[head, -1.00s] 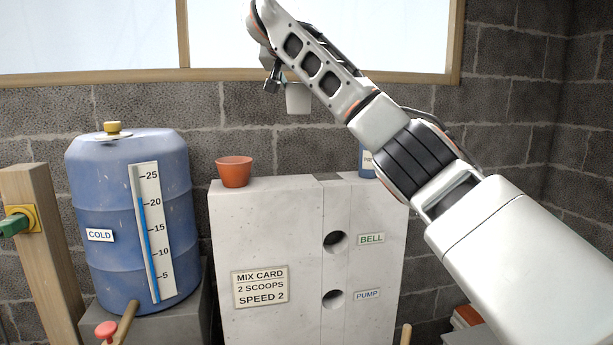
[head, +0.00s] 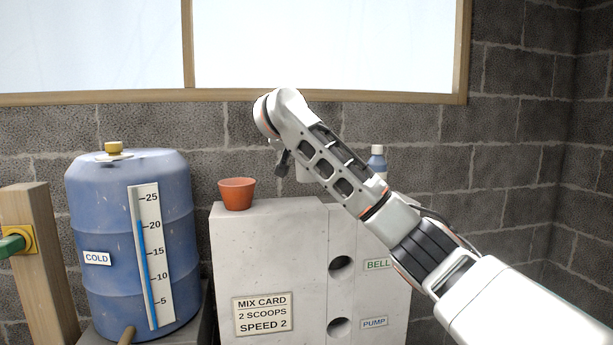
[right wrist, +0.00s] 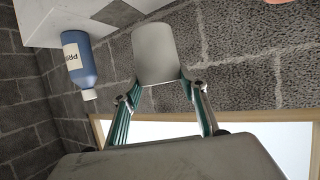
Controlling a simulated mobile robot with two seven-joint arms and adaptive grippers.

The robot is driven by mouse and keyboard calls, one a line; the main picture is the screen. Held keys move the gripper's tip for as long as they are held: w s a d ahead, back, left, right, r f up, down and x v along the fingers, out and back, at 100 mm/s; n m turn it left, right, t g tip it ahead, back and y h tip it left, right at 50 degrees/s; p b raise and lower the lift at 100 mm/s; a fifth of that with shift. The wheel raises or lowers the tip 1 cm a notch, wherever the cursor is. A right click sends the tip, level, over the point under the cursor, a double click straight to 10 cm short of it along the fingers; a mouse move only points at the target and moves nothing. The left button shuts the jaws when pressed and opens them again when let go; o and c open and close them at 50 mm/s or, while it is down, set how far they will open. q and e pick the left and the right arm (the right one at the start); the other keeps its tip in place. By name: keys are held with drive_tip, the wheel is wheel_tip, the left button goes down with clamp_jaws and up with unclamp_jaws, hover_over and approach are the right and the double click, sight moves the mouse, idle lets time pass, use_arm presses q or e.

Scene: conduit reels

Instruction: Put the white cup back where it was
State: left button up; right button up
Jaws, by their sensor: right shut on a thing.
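The white cup (right wrist: 155,52) is between the fingers of my right gripper (right wrist: 165,84) in the right wrist view. The gripper is shut on it. In the head view the cup (head: 304,174) is mostly hidden behind my right arm. It appears just above the top of the pale concrete block (head: 270,212), to the right of the orange pot. I cannot tell whether it touches the block. My left gripper is not in view.
An orange pot (head: 237,194) stands on the block's left part. A blue bottle (head: 377,160) stands at its right back and also shows in the right wrist view (right wrist: 78,62). A blue barrel (head: 130,240) stands left of the block. A brick wall is behind.

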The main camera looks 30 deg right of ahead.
sight(306, 174)
wheel_tip(306, 174, down, 3)
drive_tip(key=shift+r, duration=0.2)
wheel_tip(306, 174, down, 4)
drive_tip(key=shift+r, duration=0.25)
drive_tip(key=shift+f, duration=0.1)
drive_tip(key=o, duration=1)
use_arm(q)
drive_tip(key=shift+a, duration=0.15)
